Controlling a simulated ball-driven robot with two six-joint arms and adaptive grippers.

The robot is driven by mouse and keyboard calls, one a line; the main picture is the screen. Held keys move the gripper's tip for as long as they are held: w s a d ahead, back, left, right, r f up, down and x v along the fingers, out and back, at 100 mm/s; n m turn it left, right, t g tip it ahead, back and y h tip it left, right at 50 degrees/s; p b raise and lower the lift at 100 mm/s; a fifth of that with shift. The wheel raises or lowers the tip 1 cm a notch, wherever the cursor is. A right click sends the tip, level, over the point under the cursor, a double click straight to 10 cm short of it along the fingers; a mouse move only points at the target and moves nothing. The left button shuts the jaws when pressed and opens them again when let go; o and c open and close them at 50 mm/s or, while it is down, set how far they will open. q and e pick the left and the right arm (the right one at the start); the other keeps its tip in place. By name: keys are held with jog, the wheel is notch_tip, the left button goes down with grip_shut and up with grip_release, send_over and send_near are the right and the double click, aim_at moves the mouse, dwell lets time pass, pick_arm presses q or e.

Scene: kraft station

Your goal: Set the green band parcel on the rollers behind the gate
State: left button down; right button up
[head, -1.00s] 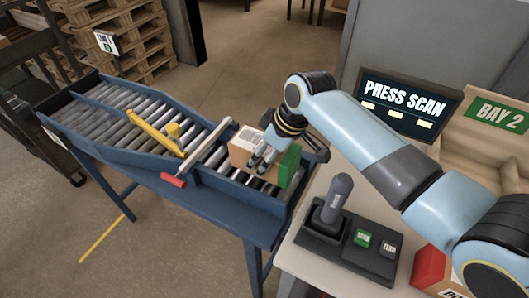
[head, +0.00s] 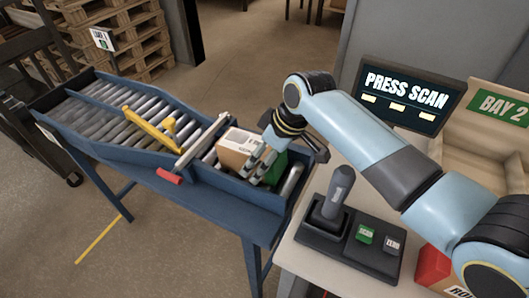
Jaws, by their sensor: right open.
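The green band parcel (head: 237,147) is a brown carton with a white label on top and a green end at its right. It rests on the rollers of the blue conveyor, on the right-hand side of the gate (head: 201,141), a pale bar with a red handle across the rollers. My right gripper (head: 262,167) is open at the parcel's right part and hides some of the green. I cannot tell whether its fingers touch the carton. My left gripper is not in view.
A yellow diverter arm (head: 150,126) lies over the rollers left of the gate. A few bare rollers (head: 292,180) show right of the parcel. A scanner stand with buttons (head: 350,236) is on the table at the right, below a "PRESS SCAN" screen (head: 405,98).

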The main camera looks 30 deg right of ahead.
jog(key=shift+r, duration=0.1)
jog(key=v, duration=1.2)
jog(key=shift+s, duration=0.1)
